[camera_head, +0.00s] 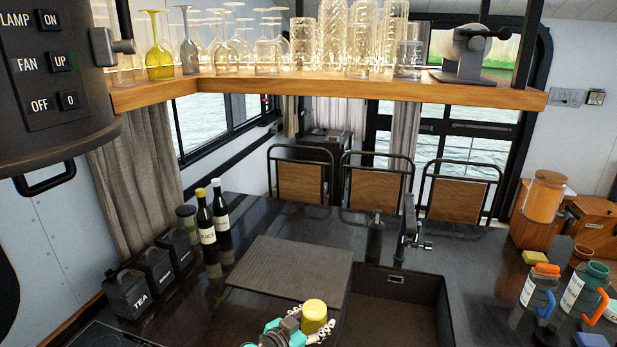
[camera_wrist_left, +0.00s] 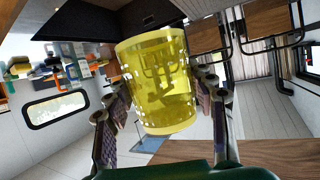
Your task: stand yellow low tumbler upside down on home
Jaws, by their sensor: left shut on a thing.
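The yellow low tumbler (camera_head: 314,312) is at the bottom middle of the head view, by the front edge of the ribbed grey mat (camera_head: 290,272). My left gripper (camera_head: 305,327) is shut on it. In the left wrist view the see-through yellow tumbler (camera_wrist_left: 158,85) sits between the two fingers of the left gripper (camera_wrist_left: 160,100), one on each side. I cannot tell for sure which end is its mouth, or how high it is above the counter. No spot marked as home is plain to see. My right gripper is not in view.
A black sink (camera_head: 395,310) with a tap (camera_head: 408,230) lies right of the mat. Two dark bottles (camera_head: 207,228) and black canisters (camera_head: 128,292) stand left. Mugs and jars (camera_head: 585,290) stand far right. A wooden shelf (camera_head: 330,88) with several glasses hangs above. The mat is bare.

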